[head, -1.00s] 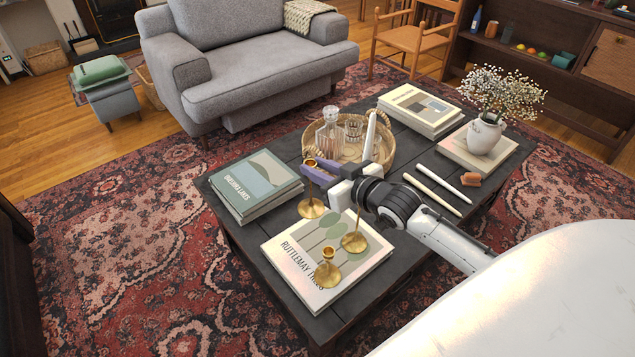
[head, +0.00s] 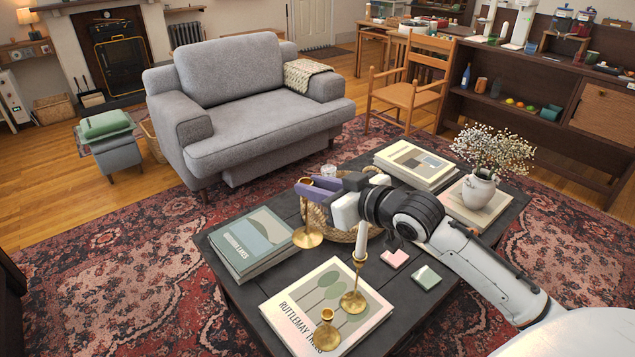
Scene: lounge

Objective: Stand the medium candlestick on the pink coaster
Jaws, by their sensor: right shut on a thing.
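My right gripper (head: 316,187) is shut on a brass candlestick (head: 307,238), near its top. It holds the candlestick upright, raised over the table by the basket tray. Another brass candlestick (head: 353,301), with a white candle in it, stands on the cream book; it looks mid-sized. A short brass candlestick (head: 326,332) stands on the same book. The held one looks the tallest. The pink coaster (head: 395,258) lies bare on the dark table, right of the candle. A green coaster (head: 426,278) lies beside it. My left gripper is out of view.
The cream book (head: 292,300) is at the table's front and a green book stack (head: 250,240) at its left. The woven tray (head: 318,218) is partly hidden by my arm. A stack of books (head: 415,165) and a flower vase (head: 478,188) stand at the back right.

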